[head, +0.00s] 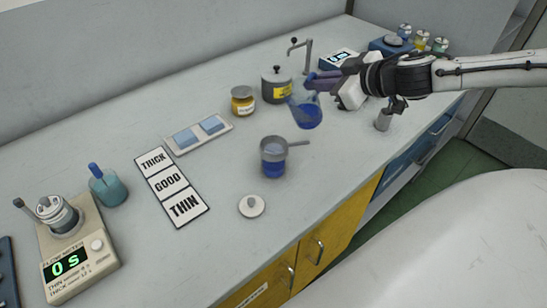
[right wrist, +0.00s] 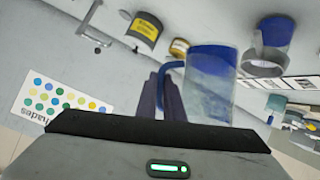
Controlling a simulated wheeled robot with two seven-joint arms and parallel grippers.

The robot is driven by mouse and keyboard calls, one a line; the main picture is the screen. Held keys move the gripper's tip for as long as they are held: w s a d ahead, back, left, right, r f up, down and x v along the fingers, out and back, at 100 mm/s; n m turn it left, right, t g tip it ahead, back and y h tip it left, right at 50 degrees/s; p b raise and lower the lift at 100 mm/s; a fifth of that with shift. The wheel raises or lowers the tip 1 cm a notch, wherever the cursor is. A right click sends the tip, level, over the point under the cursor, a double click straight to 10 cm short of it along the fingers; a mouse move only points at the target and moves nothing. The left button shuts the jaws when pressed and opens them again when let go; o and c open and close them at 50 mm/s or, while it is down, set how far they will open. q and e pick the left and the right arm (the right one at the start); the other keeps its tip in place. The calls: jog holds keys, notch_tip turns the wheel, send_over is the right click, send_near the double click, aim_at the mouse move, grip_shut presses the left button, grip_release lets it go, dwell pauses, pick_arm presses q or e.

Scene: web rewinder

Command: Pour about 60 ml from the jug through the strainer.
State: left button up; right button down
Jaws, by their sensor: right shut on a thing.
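A clear jug (head: 307,115) with blue liquid in it hangs above the counter, tilted in the head view. My right gripper (head: 316,84) is shut on its blue handle; the jug (right wrist: 208,85) and handle (right wrist: 165,85) also show in the right wrist view, in front of the gripper (right wrist: 163,97). A grey strainer (head: 273,147) with a side handle sits on a cup (head: 273,169) whose lower part looks blue. The jug is behind and to the right of the strainer, apart from it. No stream of liquid shows. My left gripper is out of view.
A dark pot (head: 276,86) and a yellow-labelled jar (head: 243,101) stand behind the strainer. A white lid (head: 251,206) lies in front of it. THICK/GOOD/THIN cards (head: 172,182) and a flow meter (head: 80,262) reading 0 s are left. Bare counter surrounds the strainer.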

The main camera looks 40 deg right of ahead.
jog(key=d+f+m+y+b, duration=0.1)
jog(key=b, duration=0.2)
jog(key=d+f+m+y+b, duration=0.1)
jog(key=f+b, duration=0.1)
jog(key=b, duration=0.1)
jog(key=shift+s+d+m+t+y, duration=0.2)
jog(key=shift+m+t+y, duration=0.1)
jog(key=shift+y, duration=0.1)
